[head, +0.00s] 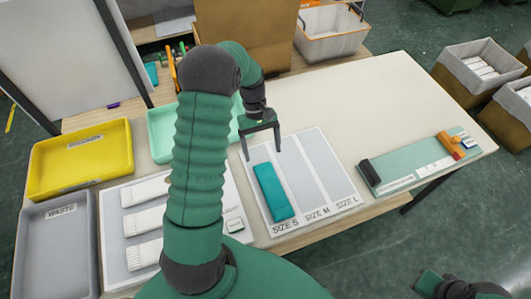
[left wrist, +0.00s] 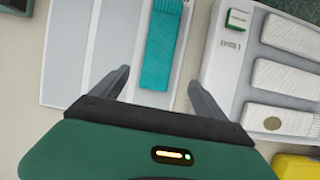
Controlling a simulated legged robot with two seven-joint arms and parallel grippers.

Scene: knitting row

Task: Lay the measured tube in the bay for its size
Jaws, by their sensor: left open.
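A teal knitted tube (head: 273,191) lies flat in the SIZE S bay of the white sizing board (head: 334,174). It also shows in the left wrist view (left wrist: 160,46). The SIZE M (head: 305,168) and SIZE L bays are empty. My left gripper (head: 261,152) is open and empty, just beyond the far end of the tube. In the left wrist view its fingers (left wrist: 160,88) stand apart on either side of the tube's end; I cannot tell their height above it. My right gripper (head: 455,290) shows only in part at the bottom right edge, and its jaws are not clear.
Several white tubes (head: 146,222) lie on a tray at left. A yellow tray (head: 82,160), a grey WASTE tray (head: 57,247) and a mint tray (head: 161,131) stand around it. A green measuring board (head: 418,162) lies at right. The table's back right (head: 380,95) is clear.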

